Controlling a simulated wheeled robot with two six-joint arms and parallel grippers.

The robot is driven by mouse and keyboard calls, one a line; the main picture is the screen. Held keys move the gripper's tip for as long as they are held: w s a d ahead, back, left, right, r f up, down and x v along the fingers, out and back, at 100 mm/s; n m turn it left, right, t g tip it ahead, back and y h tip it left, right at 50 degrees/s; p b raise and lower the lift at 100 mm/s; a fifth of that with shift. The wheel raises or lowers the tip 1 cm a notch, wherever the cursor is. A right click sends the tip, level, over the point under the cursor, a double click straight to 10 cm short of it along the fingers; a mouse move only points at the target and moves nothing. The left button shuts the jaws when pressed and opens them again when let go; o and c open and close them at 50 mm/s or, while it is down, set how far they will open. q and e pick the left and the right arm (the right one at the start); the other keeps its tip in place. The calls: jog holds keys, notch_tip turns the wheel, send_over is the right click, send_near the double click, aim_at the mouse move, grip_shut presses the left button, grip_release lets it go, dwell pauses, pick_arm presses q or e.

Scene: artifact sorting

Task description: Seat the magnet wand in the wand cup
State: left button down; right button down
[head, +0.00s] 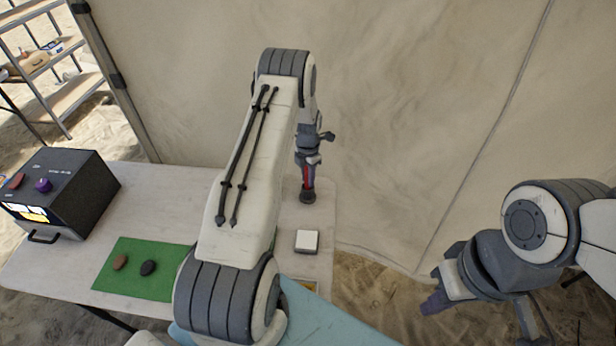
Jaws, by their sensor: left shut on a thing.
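My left gripper (308,160) is shut on the magnet wand (308,177), a slim upright stick with a red and purple shaft. It holds the wand near the back right corner of the table. A small dark round piece (307,196) is at the wand's lower end, at table level. I cannot tell whether it is the wand cup or the wand's own tip, nor whether the wand is seated. My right gripper (482,306) is off the table's right side, open and empty, with its fingers apart.
A green mat (112,277) with a brown and a black oval piece lies on the table (155,205). A dark box (85,195) with a screen stands at left. A white square block (306,241) sits near the right edge. A canvas wall (400,100) stands behind.

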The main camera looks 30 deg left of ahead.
pick_arm(q)
jog(key=shift+f, duration=0.25)
jog(key=c, duration=0.7)
grip_release()
jog(key=shift+r, duration=0.1)
